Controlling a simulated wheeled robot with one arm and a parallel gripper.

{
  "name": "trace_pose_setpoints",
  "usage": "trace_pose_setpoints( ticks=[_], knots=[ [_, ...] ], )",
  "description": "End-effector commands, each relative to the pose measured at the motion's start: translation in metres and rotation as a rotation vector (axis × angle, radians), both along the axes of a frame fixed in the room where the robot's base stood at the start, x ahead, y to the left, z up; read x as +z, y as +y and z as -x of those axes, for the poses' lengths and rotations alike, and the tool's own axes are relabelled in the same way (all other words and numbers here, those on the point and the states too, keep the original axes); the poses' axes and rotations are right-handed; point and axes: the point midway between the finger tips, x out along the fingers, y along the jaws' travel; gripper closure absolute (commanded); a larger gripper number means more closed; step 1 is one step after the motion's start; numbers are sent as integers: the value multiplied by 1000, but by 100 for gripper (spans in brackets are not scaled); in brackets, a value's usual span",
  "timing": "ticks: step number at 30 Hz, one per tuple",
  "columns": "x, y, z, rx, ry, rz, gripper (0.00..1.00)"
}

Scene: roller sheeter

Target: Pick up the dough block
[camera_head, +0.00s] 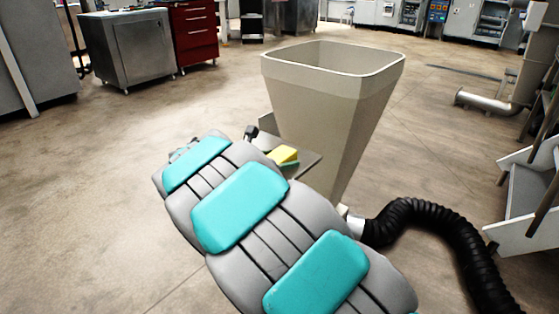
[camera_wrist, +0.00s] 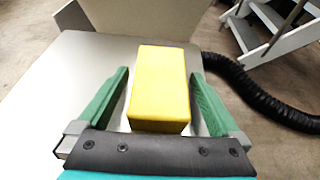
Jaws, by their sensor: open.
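The dough block (camera_wrist: 159,85) is a yellow rectangular block lying on a flat grey shelf (camera_wrist: 80,75). In the wrist view it sits between the two green fingers of my gripper (camera_wrist: 160,85), with a gap visible on each side. My gripper is open. In the head view the block (camera_head: 283,154) shows as a small yellow shape on the shelf (camera_head: 306,163), beyond my grey and teal arm. My arm hides most of the gripper there; a bit of green shows beside the block.
A large beige hopper (camera_head: 325,110) rises directly behind the shelf. A black corrugated hose (camera_head: 440,225) curves over the floor at the right, near white steps (camera_head: 525,205). A red drawer cabinet (camera_head: 193,35) stands far back left. The floor at left is clear.

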Motion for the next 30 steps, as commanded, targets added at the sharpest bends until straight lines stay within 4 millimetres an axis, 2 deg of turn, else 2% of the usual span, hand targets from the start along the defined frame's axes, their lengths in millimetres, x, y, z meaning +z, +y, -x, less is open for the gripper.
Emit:
trace_pose_setpoints(
  ticks=[8,30],
  knots=[
    [-1,-2,-3,1,0,0,2],
    [-1,-2,-3,2,0,-1,86]
  ],
)
